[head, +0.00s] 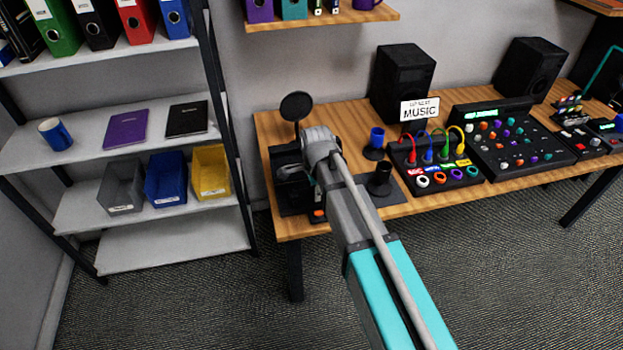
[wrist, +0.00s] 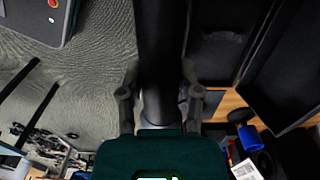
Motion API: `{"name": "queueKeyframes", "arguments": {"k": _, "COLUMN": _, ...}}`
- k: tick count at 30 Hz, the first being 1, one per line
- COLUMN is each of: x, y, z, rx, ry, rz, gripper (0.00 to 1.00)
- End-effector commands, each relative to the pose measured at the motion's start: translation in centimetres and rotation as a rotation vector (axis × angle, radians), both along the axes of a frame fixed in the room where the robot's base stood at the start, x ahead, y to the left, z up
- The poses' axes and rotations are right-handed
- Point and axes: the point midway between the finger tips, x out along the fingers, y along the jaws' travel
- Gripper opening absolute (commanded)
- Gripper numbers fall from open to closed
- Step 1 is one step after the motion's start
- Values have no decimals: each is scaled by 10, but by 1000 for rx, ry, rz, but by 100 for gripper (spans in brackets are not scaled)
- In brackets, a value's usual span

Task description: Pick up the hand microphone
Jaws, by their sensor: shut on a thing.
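My gripper (wrist: 160,97) is shut on a black cylinder, the handle of the hand microphone (wrist: 160,55), in the wrist view. The handle runs up from between the two fingers to the top edge of that picture. A pale ring shows at its lower end, above a dark green block with a lit screen; I cannot tell whether that block belongs to it. In the head view my gripper (head: 287,173) is at the left end of the desk, over a black case. My own arm partly covers it there, and the microphone cannot be made out.
The open black case (head: 291,200) lies at the desk's (head: 340,108) left end, with a round pop filter (head: 296,106) behind it. A blue cup (head: 374,143), a dark holder (head: 380,180) and a cable box (head: 440,178) stand to the right. A shelf rack (head: 226,130) is close on the left.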

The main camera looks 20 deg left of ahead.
Motion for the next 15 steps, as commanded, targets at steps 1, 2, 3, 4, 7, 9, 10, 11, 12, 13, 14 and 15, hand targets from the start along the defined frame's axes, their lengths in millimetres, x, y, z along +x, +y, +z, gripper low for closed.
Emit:
{"name": "queueKeyframes", "arguments": {"k": 1, "x": -10, "y": -7, "z": 7, "rx": 0, "ry": 0, "rz": 0, "gripper": 0}}
{"name": "queueKeyframes", "arguments": {"k": 2, "x": -13, "y": -9, "z": 9, "rx": 0, "ry": 0, "rz": 0, "gripper": 0}}
{"name": "queueKeyframes", "arguments": {"k": 3, "x": -17, "y": -12, "z": 11, "rx": 0, "ry": 0, "rz": 0, "gripper": 0}}
{"name": "queueKeyframes", "arguments": {"k": 4, "x": -20, "y": -13, "z": 12, "rx": 0, "ry": 0, "rz": 0, "gripper": 0}}
{"name": "queueKeyframes", "arguments": {"k": 7, "x": -26, "y": -18, "z": 15, "rx": 0, "ry": 0, "rz": 0, "gripper": 0}}
{"name": "queueKeyframes", "arguments": {"k": 9, "x": -30, "y": -20, "z": 16, "rx": 0, "ry": 0, "rz": 0, "gripper": 0}}
{"name": "queueKeyframes", "arguments": {"k": 10, "x": -30, "y": -20, "z": 17, "rx": 0, "ry": 0, "rz": 0, "gripper": 0}}
{"name": "queueKeyframes", "arguments": {"k": 11, "x": -31, "y": -21, "z": 17, "rx": 0, "ry": 0, "rz": 0, "gripper": 0}}
{"name": "queueKeyframes", "arguments": {"k": 12, "x": -32, "y": -21, "z": 17, "rx": 0, "ry": 0, "rz": 0, "gripper": 0}}
{"name": "queueKeyframes", "arguments": {"k": 13, "x": -32, "y": -22, "z": 17, "rx": 0, "ry": 0, "rz": 0, "gripper": 0}}
{"name": "queueKeyframes", "arguments": {"k": 14, "x": -32, "y": -22, "z": 18, "rx": 0, "ry": 0, "rz": 0, "gripper": 0}}
{"name": "queueKeyframes", "arguments": {"k": 15, "x": -33, "y": -22, "z": 17, "rx": 0, "ry": 0, "rz": 0, "gripper": 0}}
